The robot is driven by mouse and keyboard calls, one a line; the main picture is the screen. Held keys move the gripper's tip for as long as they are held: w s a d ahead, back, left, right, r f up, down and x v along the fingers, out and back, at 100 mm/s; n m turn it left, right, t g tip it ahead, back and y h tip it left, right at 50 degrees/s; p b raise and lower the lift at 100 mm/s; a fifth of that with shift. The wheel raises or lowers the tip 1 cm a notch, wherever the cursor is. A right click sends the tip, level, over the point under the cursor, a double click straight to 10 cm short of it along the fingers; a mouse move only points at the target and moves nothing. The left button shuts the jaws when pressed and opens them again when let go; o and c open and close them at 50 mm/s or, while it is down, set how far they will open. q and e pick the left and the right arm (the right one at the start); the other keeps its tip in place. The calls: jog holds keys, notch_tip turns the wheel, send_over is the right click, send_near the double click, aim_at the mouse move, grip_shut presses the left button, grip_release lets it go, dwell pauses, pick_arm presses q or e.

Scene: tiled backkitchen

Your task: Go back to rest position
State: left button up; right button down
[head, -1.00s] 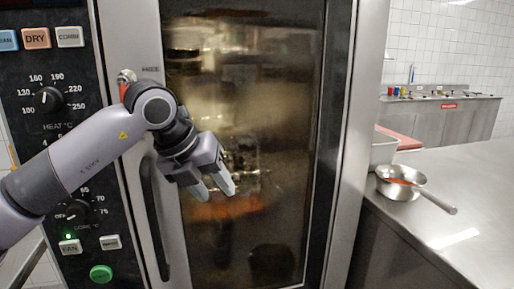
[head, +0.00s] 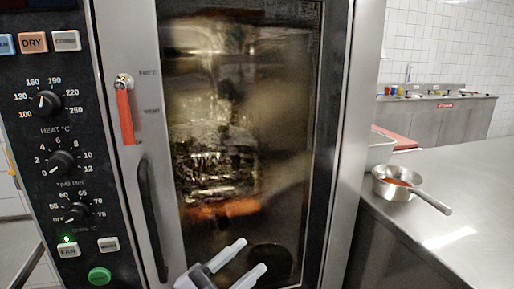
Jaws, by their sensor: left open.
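My left gripper (head: 241,262) shows at the bottom middle of the head view, in front of the lower part of the oven's glass door (head: 285,140). Its two pale fingers are apart, with nothing between them. Most of its arm is below the picture. The oven door looks closed, with a black handle (head: 152,220) and a red latch lever (head: 126,115) on its left side. My right gripper is not in view.
The oven's control panel (head: 84,160) with several knobs stands at the left. A steel counter (head: 470,185) runs along the right, with a pan (head: 400,186) holding something red. A second counter (head: 430,120) stands at the back right.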

pick_arm(q)
jog(key=s+a+f+n+t+y, duration=0.1)
jog(key=a+f+n+t+y, duration=0.1)
jog(key=a+f+n+y, duration=0.4)
jog(key=s+a+f+n+t+y, duration=0.15)
jog(key=a+f+n+y, duration=0.25)
jog(key=f+n+y, duration=0.4)
jog(key=s+a+f+n+g+y, duration=0.1)
jog(key=s+a+f+n+g, duration=0.1)
jog(key=s+f, duration=0.5)
jog(key=s+a+f+n+g+y, duration=0.1)
jog(key=s+a+f+g, duration=0.3)
jog(key=s+f, duration=0.4)
jog(key=shift+a+f+n+y+p, duration=0.3)
jog(key=shift+a+f+n+y, duration=0.1)
jog(key=shift+a+f+n, duration=0.45)
jog(key=shift+w+r, duration=0.1)
jog(key=shift+r, duration=0.05)
